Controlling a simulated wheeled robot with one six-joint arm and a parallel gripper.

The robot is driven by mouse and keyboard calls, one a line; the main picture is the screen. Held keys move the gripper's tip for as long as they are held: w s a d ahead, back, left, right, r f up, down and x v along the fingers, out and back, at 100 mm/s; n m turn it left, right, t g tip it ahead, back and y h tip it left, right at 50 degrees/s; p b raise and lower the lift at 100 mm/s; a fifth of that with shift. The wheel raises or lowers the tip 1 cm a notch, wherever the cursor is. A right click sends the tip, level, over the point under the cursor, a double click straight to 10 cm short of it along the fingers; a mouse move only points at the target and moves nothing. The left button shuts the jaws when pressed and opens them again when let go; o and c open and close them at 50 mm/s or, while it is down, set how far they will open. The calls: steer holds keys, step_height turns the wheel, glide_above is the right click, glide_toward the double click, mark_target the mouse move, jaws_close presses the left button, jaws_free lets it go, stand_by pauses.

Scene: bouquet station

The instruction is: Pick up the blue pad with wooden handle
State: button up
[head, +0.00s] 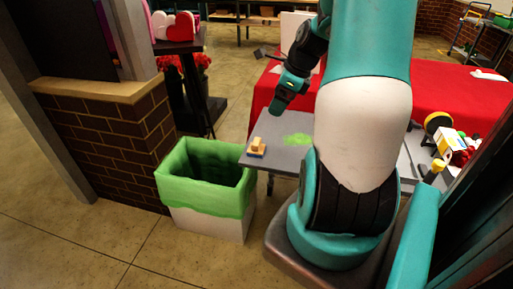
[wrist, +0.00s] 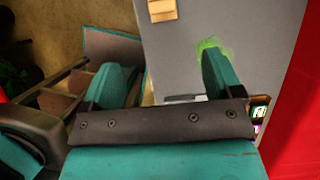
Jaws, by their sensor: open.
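The pad with wooden handle (head: 257,147) sits on the grey table (head: 232,125) near its left corner in the head view. Its handle is light wood, and a thin blue layer shows beneath. In the wrist view, a wooden piece (wrist: 162,10), apparently this handle, shows at the top edge, partly cut off. My gripper (wrist: 166,75) is open, with its two teal fingers apart and nothing between them. The pad lies beyond the fingertips and is not touched. In the head view my arm hangs above the table, behind the pad.
A green smear (head: 297,139) marks the tabletop right of the pad. A bin with a green liner (head: 205,205) stands left of the table. A red-covered table (head: 450,95) is behind. A brick half-wall (head: 105,130) is at left.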

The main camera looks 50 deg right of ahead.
glide_above(257, 141)
steer(key=s, duration=0.2)
steer(key=f, duration=1)
steer(key=shift+d+f, duration=0.25)
steer(key=shift+d, duration=0.1)
steer(key=shift+p+x, duration=0.55)
steer(key=shift+x, duration=2.35)
steer(key=shift+d, duration=0.1)
steer(key=c, duration=1)
steer(key=shift+r, duration=0.1)
step_height(257, 141, up, 20)
steer(key=shift+f, duration=0.1)
